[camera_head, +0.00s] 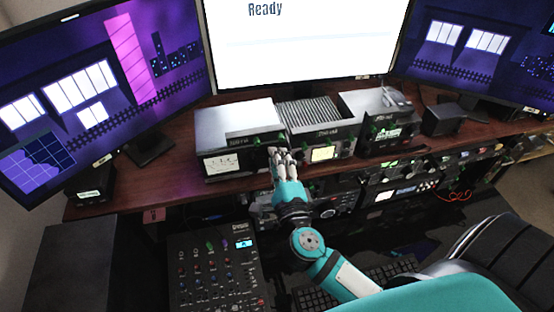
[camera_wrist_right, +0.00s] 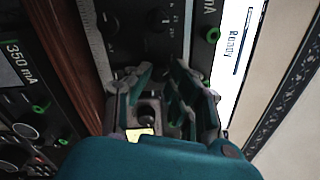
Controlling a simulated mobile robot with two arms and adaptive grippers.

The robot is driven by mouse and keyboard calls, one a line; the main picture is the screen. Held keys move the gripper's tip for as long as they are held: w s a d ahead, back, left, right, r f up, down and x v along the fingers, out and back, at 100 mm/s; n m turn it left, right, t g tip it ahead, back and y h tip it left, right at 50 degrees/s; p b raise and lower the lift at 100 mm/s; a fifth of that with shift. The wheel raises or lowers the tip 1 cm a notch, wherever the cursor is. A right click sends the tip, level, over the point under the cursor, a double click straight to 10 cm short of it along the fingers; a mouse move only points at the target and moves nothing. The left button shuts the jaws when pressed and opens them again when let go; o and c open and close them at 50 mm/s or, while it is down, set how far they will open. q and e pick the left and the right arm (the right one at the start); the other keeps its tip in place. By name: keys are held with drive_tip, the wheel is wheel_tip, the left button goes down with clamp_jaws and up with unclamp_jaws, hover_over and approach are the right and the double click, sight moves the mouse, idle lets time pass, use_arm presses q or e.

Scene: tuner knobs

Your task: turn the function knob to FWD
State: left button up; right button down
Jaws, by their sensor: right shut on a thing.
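My right gripper (camera_head: 282,156) is at the front of the desk radio gear, by the right end of the left silver box (camera_head: 238,120). Its fingers are closed on a small control that they hide; I take it to be the function knob. In the right wrist view the gripper (camera_wrist_right: 160,85) has its fingers against the dark front panel. A black knob (camera_wrist_right: 148,116) and part of a lit yellow display (camera_wrist_right: 140,133) show between and below the fingers. I cannot read the knob's label or pointer. My left gripper is not in view.
A middle box with a yellow display (camera_head: 323,154) and a right box (camera_head: 392,140) stand close beside. Monitors (camera_head: 300,40) rise behind. A mixer (camera_head: 215,270) and a chair (camera_head: 500,250) are in front.

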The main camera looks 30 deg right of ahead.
drive_tip(key=shift+r+n, duration=0.1)
drive_tip(key=shift+n, duration=0.3)
drive_tip(key=c, duration=1.2)
unclamp_jaws()
drive_tip(key=shift+m, duration=0.3)
